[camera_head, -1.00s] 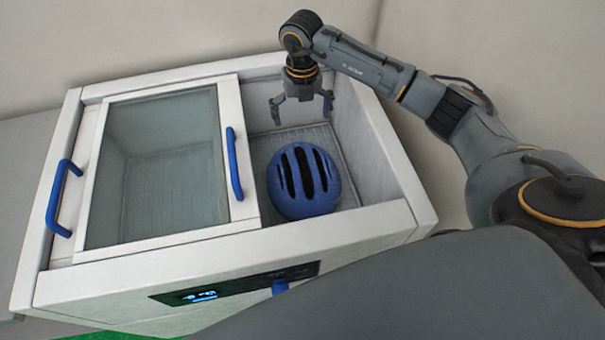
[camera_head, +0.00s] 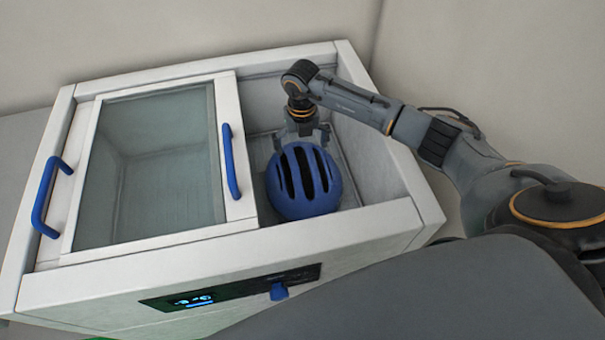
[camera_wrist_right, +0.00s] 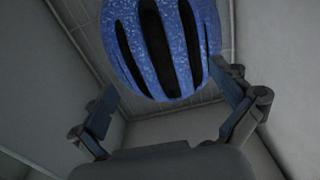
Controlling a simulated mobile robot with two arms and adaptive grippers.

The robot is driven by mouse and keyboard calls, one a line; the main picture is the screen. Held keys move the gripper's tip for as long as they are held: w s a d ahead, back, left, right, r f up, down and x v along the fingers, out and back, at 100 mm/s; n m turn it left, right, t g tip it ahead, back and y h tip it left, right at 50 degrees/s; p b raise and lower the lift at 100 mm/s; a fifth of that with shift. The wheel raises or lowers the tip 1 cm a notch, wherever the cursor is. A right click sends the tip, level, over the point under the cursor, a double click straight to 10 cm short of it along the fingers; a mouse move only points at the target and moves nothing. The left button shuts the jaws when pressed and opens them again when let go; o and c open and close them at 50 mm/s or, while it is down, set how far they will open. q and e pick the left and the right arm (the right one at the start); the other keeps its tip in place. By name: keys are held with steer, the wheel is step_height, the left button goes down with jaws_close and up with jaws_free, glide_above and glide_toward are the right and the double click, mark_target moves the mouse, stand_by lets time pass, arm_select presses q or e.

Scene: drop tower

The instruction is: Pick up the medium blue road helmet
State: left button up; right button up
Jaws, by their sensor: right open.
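The blue road helmet (camera_head: 303,182) with dark vent slots sits on the floor of the open right part of the white box. My right gripper (camera_head: 302,137) is open and hangs inside the box at the far edge of the helmet, pointing down. In the right wrist view the helmet (camera_wrist_right: 163,45) lies at the top, ahead of the spread fingers (camera_wrist_right: 168,95), with one finger to each side. I cannot tell whether the fingers touch it. My left gripper is not in view.
The white box (camera_head: 230,255) has high walls around the helmet. A sliding glass lid (camera_head: 158,165) with blue handles (camera_head: 232,162) covers the left part. A small display and a blue knob (camera_head: 279,291) are on the front.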

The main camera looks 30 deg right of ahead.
steer(key=shift+s+f+p, duration=0.1)
steer(key=shift+f+p, duration=0.3)
steer(key=shift+f, duration=2.25)
steer(key=c, duration=1.9)
